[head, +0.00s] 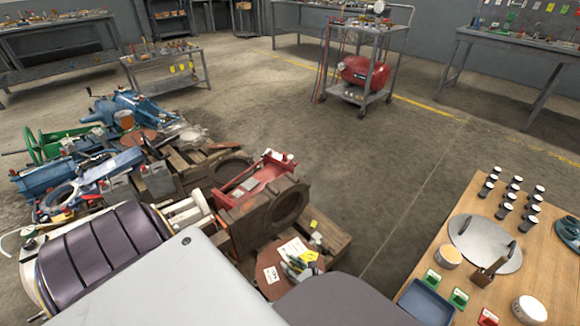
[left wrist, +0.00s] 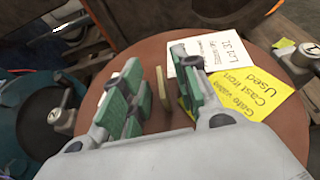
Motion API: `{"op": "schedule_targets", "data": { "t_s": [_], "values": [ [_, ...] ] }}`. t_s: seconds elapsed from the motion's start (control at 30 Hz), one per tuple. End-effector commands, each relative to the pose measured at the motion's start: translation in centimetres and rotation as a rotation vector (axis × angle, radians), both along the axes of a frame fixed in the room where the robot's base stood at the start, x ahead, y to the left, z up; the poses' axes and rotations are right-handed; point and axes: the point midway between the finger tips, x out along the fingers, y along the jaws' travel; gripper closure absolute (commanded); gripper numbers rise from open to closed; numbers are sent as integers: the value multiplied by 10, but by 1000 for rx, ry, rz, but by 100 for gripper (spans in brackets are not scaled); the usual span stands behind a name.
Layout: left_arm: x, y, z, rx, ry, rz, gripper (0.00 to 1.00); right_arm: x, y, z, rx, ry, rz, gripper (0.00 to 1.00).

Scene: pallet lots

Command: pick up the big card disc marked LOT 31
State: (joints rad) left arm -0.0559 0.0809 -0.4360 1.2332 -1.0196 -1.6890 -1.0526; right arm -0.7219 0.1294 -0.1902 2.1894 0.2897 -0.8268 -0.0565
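The big brown disc (left wrist: 283,128) lies below my left gripper in the left wrist view. A white label (left wrist: 208,50) on it appears to read LOT 31, upside down. A yellow label (left wrist: 245,98) reads Gate valve, Cast iron, Used. A small tan upright tab (left wrist: 162,88) stands on the disc between my left gripper's green-padded fingers (left wrist: 158,95), with gaps beside it. The disc also shows in the head view (head: 262,261), partly covered by my left gripper (head: 297,267). The left gripper is open. My right gripper is not in view.
A red machine part (head: 262,178) and a brown flanged casting (head: 262,222) stand just behind the disc. Blue and green machinery (head: 60,145) crowds the left. A wooden table (head: 445,290) with a round metal plate (head: 485,243) is at right. Open floor lies between.

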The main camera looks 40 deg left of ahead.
Motion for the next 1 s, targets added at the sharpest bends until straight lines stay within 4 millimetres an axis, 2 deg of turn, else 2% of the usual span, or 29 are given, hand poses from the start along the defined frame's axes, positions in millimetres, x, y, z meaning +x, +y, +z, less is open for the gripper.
{"op": "schedule_targets", "data": {
  "t_s": [0.07, 0.3, 0.77, 1.0],
  "values": [
    [0, 0, 0, 0, 0, 0, 70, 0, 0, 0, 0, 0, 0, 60],
    [0, 0, 0, 0, 0, 0, 100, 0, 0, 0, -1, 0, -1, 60],
    [0, 0, 1, 1, 0, 0, 100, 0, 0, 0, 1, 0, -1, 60],
    [0, 0, 7, 1, -1, 0, 100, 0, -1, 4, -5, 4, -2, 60]
  ]
}}
